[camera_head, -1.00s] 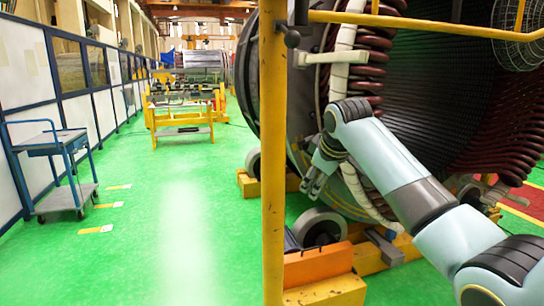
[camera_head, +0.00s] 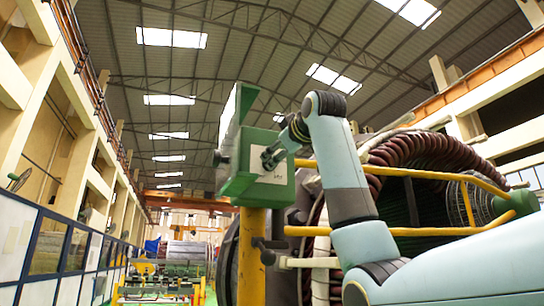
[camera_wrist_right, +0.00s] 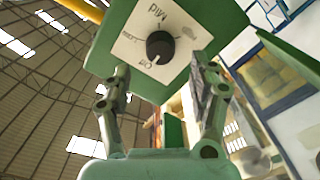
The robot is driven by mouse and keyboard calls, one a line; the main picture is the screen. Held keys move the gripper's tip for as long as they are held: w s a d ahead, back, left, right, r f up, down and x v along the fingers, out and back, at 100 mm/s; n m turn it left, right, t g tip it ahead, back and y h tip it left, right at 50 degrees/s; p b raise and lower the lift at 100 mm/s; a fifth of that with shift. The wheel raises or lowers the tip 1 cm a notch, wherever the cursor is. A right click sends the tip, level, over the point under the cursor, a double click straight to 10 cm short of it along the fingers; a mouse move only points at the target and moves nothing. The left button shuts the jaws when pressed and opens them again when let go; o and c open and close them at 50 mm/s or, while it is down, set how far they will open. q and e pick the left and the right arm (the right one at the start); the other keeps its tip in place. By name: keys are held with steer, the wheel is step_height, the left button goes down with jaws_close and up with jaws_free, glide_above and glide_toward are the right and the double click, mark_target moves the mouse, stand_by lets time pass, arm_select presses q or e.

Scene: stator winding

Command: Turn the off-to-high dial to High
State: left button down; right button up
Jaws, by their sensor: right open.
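A green control box (camera_head: 240,170) sits on top of a yellow post in the head view. Its face has a white label (camera_wrist_right: 130,45) with a round black dial (camera_wrist_right: 160,46), seen in the right wrist view. "MID" is printed at the label's top and "Off" near its bottom. A light mark on the dial's lower edge seems to face "Off". My right gripper (camera_wrist_right: 158,66) is open in front of the label, with one finger on each side of the dial and apart from it. In the head view my right gripper (camera_head: 277,156) partly covers the label. My left gripper is not in view.
The yellow post (camera_head: 251,255) carries the box, and yellow rails (camera_head: 410,172) run to its right. The large stator (camera_head: 425,155) with dark red coils stands behind my right arm. Open hall floor and a yellow stand (camera_head: 158,290) are to the left.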

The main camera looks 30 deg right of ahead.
steer(key=p+x, duration=0.2)
steer(key=x, duration=0.3)
steer(key=shift+w+d, duration=0.1)
steer(key=shift+w, duration=0.15)
steer(key=shift+f, duration=0.1)
steer(key=c, duration=1.2)
